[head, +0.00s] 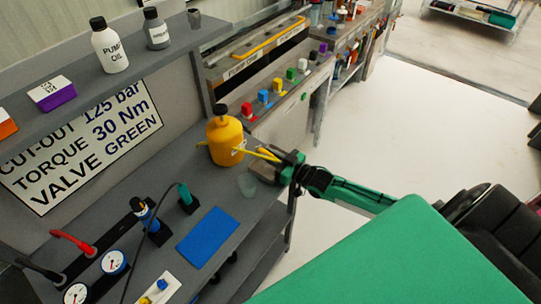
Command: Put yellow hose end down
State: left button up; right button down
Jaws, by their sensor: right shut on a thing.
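The yellow hose (259,153) runs as a short piece from beside a yellow jug with a black cap (226,139) to my right gripper (272,163). My right gripper is shut on the yellow hose end, above the right edge of the grey workbench (205,212). The jaws hide the exact grip. A clear cup (247,185) stands on the bench just below and left of this gripper. My left gripper is not in the head view.
A blue mat (207,237) lies on the bench, with gauges (113,262) and a dark hose at left. A shelf above holds a pump oil bottle (110,48). Coloured blocks (263,97) line the station behind. Open floor (430,130) lies to the right.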

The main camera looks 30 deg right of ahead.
jog(key=shift+f+b, duration=0.3)
jog(key=shift+f, duration=0.15)
jog(key=c, duration=1.3)
grip_release()
jog(key=shift+r+p, duration=0.45)
jog(key=shift+r, duration=0.1)
jog(key=shift+b+v, duration=0.9)
jog(key=shift+v, duration=5.1)
jog(key=shift+d+f, duration=0.1)
jog(key=shift+f, duration=0.05)
